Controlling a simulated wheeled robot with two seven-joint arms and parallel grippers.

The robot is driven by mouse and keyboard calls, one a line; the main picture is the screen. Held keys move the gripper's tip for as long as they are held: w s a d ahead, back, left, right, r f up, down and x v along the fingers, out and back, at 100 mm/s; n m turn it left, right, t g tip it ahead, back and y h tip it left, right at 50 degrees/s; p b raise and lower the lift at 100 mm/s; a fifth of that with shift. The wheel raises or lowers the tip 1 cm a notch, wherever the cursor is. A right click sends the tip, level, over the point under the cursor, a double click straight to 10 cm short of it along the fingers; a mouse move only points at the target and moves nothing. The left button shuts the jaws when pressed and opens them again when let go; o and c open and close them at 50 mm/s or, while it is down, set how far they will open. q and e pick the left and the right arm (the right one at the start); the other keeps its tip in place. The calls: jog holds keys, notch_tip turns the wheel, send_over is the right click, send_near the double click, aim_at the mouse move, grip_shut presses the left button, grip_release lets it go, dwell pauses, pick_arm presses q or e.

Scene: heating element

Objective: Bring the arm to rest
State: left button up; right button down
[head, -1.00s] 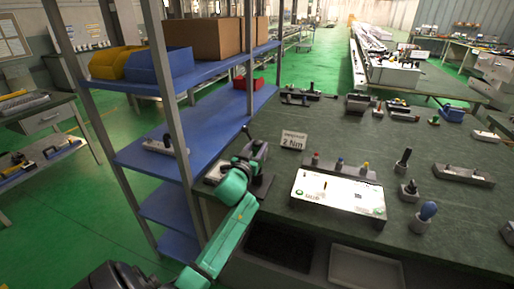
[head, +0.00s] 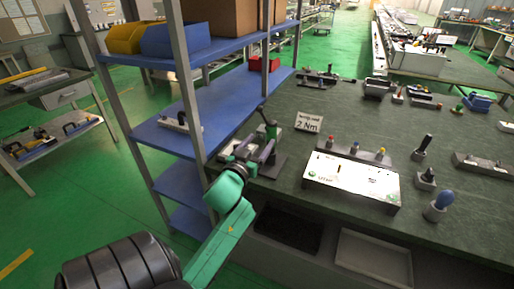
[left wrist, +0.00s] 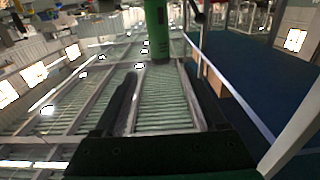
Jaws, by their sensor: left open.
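My left gripper (head: 262,152) is over the table's left edge, beside the blue shelf rack. In the left wrist view its two dark fingers (left wrist: 165,100) stand apart with nothing between them. A green upright handle (left wrist: 158,32) shows beyond the fingertips in that view. In the head view a dark and green handle (head: 268,123) stands just past the gripper, near the "2 Nm" sign (head: 309,122). I cannot tell whether the gripper touches it. The right gripper is not in view.
The blue shelf rack (head: 187,75) stands close on the left of my arm. A white box (head: 350,179) with coloured knobs, a blue-topped tool (head: 439,205) and dark stands are on the green table (head: 355,120). Grey trays (head: 374,258) lie below its front edge.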

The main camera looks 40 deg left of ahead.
pick_arm(q)
jog(key=shift+v, duration=0.75)
